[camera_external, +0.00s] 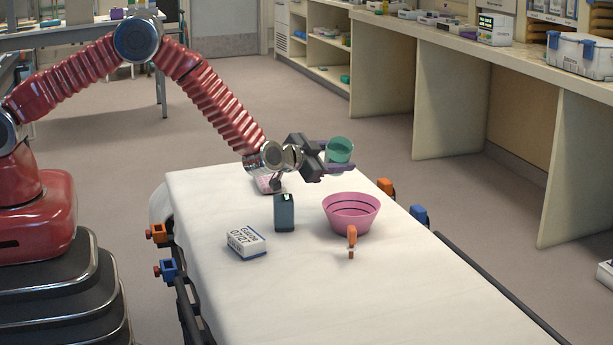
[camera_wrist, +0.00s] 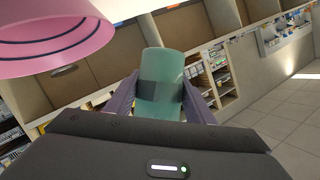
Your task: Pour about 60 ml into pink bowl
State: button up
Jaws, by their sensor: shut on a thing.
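The pink bowl (camera_external: 351,217) with dark rings inside stands upright on the white stretcher top. It also shows at the upper left of the wrist view (camera_wrist: 62,38). My gripper (camera_external: 335,168) is shut on a green translucent cup (camera_external: 340,149), which it holds in the air above and behind the bowl. In the wrist view the cup (camera_wrist: 160,65) sits between the two fingers (camera_wrist: 160,100). The cup looks near upright in the external view. Its contents cannot be made out.
On the stretcher (camera_external: 220,190) are a dark box-like bottle (camera_external: 284,212), a white labelled box (camera_external: 246,242), an orange-topped item (camera_external: 351,240) in front of the bowl, and a pink item (camera_external: 266,184) under my wrist. The stretcher's near end is clear. A shelf counter (camera_external: 470,52) stands at the right.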

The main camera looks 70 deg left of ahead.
aim_at(336, 157)
jog(key=shift+d+r+m+y, duration=0.2)
jog(key=shift+d+m+y, duration=0.1)
jog(key=shift+d+m, duration=0.3)
jog(key=shift+d+r+m+t, duration=0.1)
jog(key=shift+r+m+t, duration=0.3)
jog(key=shift+m+t, duration=0.15)
jog(key=shift+f+m+y, duration=0.15)
jog(key=shift+m+y, duration=0.15)
jog(key=shift+m, duration=0.25)
jog(key=shift+f+t, duration=0.15)
jog(key=shift+t, duration=0.1)
jog(key=shift+m+y, duration=0.3)
jog(key=shift+m, duration=0.1)
jog(key=shift+r+m+t+p, duration=0.4)
jog(key=shift+r+m+p, duration=0.15)
jog(key=shift+m, duration=0.25)
jog(key=shift+d+r+m+t+p, duration=0.1)
jog(key=shift+r+m+t+p, duration=0.2)
jog(key=shift+m+p, duration=0.25)
jog(key=shift+d+f+m, duration=0.3)
jog(key=shift+d+m, duration=0.35)
